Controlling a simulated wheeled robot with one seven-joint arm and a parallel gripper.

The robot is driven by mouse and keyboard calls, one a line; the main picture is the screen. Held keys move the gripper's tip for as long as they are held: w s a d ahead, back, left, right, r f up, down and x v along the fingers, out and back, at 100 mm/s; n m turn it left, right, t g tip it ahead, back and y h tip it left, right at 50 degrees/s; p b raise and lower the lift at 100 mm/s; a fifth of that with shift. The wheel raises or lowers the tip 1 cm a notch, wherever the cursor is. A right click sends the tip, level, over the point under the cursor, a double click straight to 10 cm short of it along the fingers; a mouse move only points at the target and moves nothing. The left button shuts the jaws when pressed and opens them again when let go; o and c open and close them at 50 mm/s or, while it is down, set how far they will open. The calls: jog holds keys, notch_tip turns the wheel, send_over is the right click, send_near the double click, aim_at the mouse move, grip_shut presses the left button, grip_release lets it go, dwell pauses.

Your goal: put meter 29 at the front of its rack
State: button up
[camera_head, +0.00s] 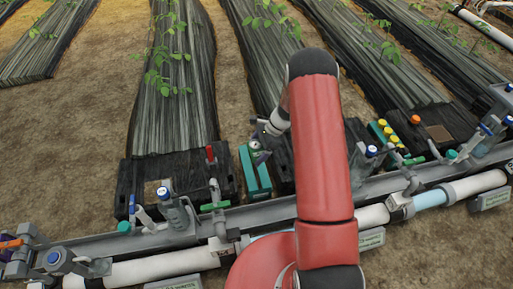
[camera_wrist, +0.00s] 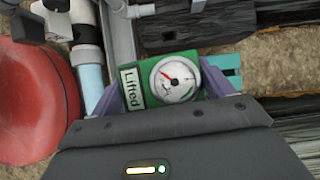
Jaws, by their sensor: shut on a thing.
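My gripper (camera_wrist: 161,88) is shut on a green meter (camera_wrist: 188,58) with a round white dial, a red needle and a tag reading "Lifted". The purple fingers press on its two sides. No number 29 is readable. In the head view my gripper (camera_head: 262,154) is small, just left of my red arm, and the meter cannot be made out. A teal rack (camera_head: 256,176) lies close below and left of the gripper. A teal edge (camera_wrist: 229,64), perhaps of that rack, shows right of the meter in the wrist view.
Black crates (camera_head: 128,186) stand at the ends of the covered plant rows. A grey rail with valves and a white pipe (camera_head: 155,268) run across the front. Yellow-capped items (camera_head: 385,130) sit right of my arm, which hides the middle.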

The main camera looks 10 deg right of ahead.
jog(key=shift+w+d+m, duration=0.15)
jog(key=shift+w+m, duration=0.1)
jog(key=shift+m, duration=0.05)
jog(key=b, duration=0.8)
send_over(252, 177)
jog(key=d, duration=0.2)
notch_tip(252, 177, down, 12)
jog(key=shift+d+f+b, duration=0.1)
jog(key=shift+f+b, duration=0.2)
jog(key=shift+b, duration=0.1)
dwell(0.5)
jog(key=shift+f+b, duration=1.45)
jog(key=shift+f, duration=0.45)
jog(key=o, duration=1)
jog(key=shift+r, duration=0.1)
jog(key=shift+r+p, duration=2.65)
jog(key=shift+r, duration=1.35)
